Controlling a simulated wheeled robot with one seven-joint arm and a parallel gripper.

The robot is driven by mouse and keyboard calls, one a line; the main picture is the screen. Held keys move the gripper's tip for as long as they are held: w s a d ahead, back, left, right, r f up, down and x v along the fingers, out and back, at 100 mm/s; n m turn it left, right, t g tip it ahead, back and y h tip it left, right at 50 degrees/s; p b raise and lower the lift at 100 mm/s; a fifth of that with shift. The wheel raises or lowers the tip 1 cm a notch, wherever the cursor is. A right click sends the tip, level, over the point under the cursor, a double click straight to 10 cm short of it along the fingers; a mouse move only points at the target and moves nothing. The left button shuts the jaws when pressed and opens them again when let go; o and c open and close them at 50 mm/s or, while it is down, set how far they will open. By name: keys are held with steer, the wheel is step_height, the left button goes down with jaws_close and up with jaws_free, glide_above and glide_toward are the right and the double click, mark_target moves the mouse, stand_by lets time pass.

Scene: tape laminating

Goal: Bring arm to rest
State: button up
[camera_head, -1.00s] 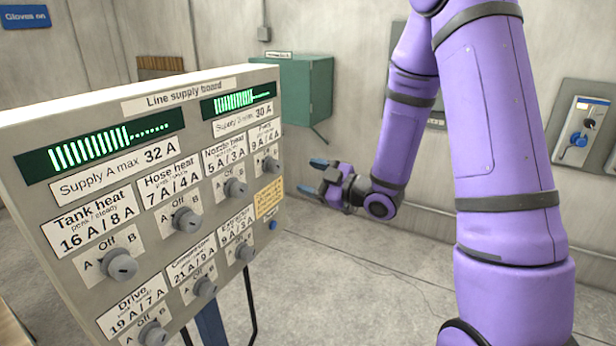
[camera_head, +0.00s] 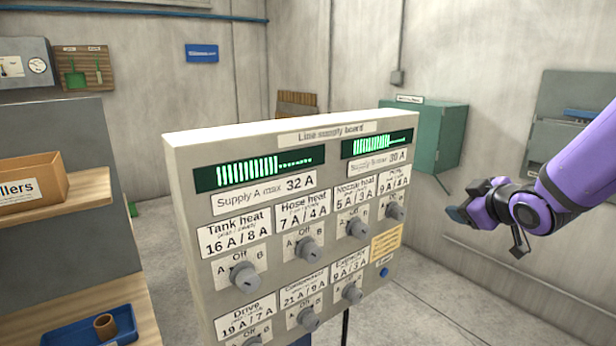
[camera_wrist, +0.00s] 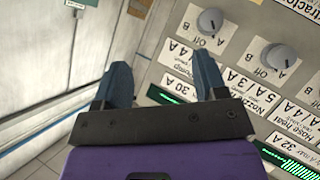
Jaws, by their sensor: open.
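My gripper (camera_head: 462,208) is at the right of the head view, on the end of my purple arm, to the right of the line supply board (camera_head: 290,206) and apart from it. In the wrist view its two blue fingers (camera_wrist: 160,85) are spread apart with nothing between them. The board stands upright with two green bar displays, grey knobs and printed labels. Its knobs and labels also show at the right of the wrist view (camera_wrist: 235,45). The lower edge of the board is cut off in the head view.
A green wall cabinet (camera_head: 440,135) hangs behind my gripper. A grey wall panel (camera_head: 560,125) is at the far right. Shelves (camera_head: 75,235) on the left hold a cardboard box (camera_head: 35,183) and a blue tray (camera_head: 75,333). Open floor (camera_head: 440,310) lies right of the board.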

steer(key=s+a+r+m+g, duration=0.1)
steer(key=s+r+m+g, duration=0.1)
steer(key=s, duration=0.7)
steer(key=s+r+m+g+h, duration=0.1)
steer(key=s+r+m+g, duration=0.2)
steer(key=s, duration=0.6)
steer(key=s+a+r+m+g, duration=0.1)
steer(key=s+r+m+g, duration=0.1)
steer(key=s, duration=0.7)
steer(key=shift+a+r+m+g+h, duration=0.3)
steer(key=shift+m+h, duration=0.1)
steer(key=shift+m, duration=0.5)
